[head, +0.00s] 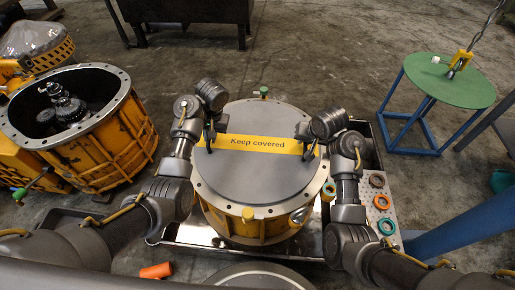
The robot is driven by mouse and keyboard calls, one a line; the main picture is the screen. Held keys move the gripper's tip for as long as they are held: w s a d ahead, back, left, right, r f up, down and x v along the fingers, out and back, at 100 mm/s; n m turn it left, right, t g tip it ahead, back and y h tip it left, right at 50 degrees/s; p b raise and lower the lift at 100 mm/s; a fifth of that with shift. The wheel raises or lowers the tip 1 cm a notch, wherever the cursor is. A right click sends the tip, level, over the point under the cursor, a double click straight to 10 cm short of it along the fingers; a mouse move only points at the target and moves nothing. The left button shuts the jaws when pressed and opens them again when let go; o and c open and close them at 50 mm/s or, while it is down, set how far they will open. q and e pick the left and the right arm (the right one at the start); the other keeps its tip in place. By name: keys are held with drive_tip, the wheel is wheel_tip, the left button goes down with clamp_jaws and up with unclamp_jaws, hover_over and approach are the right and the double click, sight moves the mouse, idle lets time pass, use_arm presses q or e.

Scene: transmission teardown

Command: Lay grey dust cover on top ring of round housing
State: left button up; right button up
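The grey dust cover (254,183) is a round disc with a yellow "Keep covered" strip across it. It lies over the opening of the round housing (262,230), inside the bolted metal top ring (217,202), which shows around it. I cannot tell whether it fully touches the ring. My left gripper (209,146) is at the left end of the yellow strip. My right gripper (308,153) is at its right end. The fingers are small and dark, and I cannot see whether they are closed on the cover.
An open orange housing with gears (120,132) stands at the left. A tray with coloured rings (391,212) lies at the right of the round housing. A green round stool (450,83) stands at the right back. An orange part (156,271) lies on the floor in front.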

use_arm(q)
drive_tip(key=o, duration=0.4)
drive_tip(key=shift+r, duration=0.15)
use_arm(e)
drive_tip(key=o, duration=0.4)
drive_tip(key=shift+r, duration=0.1)
use_arm(q)
drive_tip(key=shift+r, duration=0.1)
use_arm(e)
drive_tip(key=shift+r, duration=0.15)
